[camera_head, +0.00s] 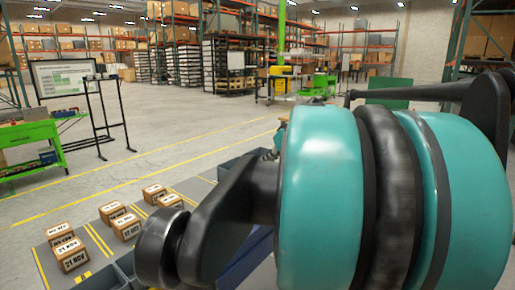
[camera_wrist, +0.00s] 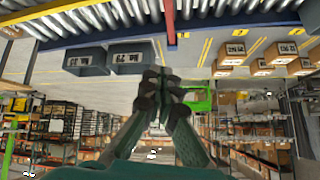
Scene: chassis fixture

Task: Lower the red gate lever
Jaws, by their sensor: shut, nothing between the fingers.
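The red gate lever (camera_wrist: 170,22) shows in the wrist view as a narrow red bar at the top middle. It crosses the rollers and reaches the blue rail of the conveyor. My gripper (camera_wrist: 158,76) is in the middle of the wrist view, with its fingers together and empty. In the picture its fingertips lie below the end of the lever, with a gap between them; the depth of that gap is hard to tell. The wrist view looks upside down. In the head view my arm fills the right half, and neither the lever nor my gripper can be made out there.
The roller conveyor (camera_wrist: 108,18) spans the top of the wrist view, with a blue rail (camera_wrist: 225,29). Two grey bins (camera_wrist: 86,61) stand beside it. Several cardboard boxes (camera_head: 126,226) sit on a grey, yellow-lined floor area. A green bench (camera_head: 30,140) stands at left; open floor lies beyond.

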